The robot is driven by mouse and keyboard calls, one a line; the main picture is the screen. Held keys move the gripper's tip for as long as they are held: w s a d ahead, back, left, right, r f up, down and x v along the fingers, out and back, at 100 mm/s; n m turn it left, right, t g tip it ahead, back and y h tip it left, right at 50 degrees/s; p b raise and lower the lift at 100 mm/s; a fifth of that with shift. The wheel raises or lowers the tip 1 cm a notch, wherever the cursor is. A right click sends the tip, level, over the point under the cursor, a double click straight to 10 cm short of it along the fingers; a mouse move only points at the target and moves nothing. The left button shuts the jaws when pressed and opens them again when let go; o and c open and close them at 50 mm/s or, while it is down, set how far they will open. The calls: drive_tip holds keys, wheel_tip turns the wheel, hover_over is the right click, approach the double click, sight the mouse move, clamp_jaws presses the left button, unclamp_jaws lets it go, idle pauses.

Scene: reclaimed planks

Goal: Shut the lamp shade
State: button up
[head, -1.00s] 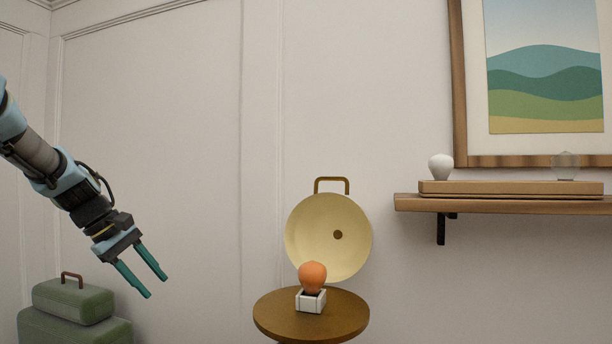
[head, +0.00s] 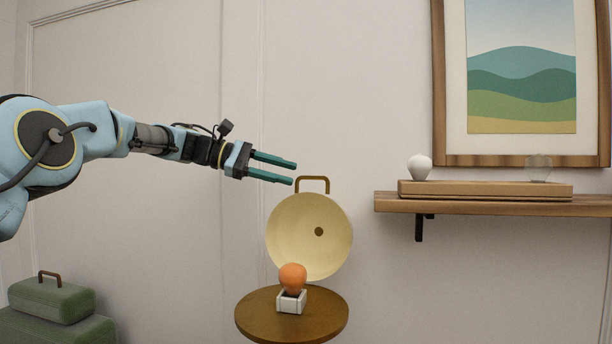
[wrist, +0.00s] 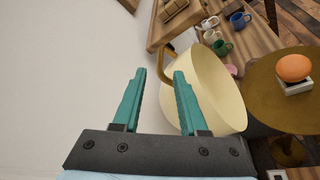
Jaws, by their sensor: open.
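The lamp shade (head: 290,235) is a cream bowl tipped up and open behind the bulb, its hollow side facing the head camera. A brown handle (head: 313,179) stands on its top edge. An orange bulb (head: 292,278) sits in a white square socket (head: 291,301) on a round brown table. My gripper (head: 294,174) is open and empty, just left of the handle in the head view. In the wrist view my gripper (wrist: 158,80) points toward the shade (wrist: 205,95), with the handle (wrist: 166,62) just beyond the fingertips.
The round table (head: 255,320) stands below the shade. A wooden shelf (head: 480,206) at right holds a white bulb (head: 419,167) and a clear bulb (head: 538,168) on a wooden base. Green cases (head: 50,298) are stacked at lower left. The wall is close behind.

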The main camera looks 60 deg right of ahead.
sight(306, 178)
drive_tip(key=shift+p+x, duration=0.6)
drive_tip(key=shift+x, duration=2.15)
drive_tip(key=shift+c, duration=0.3)
clamp_jaws()
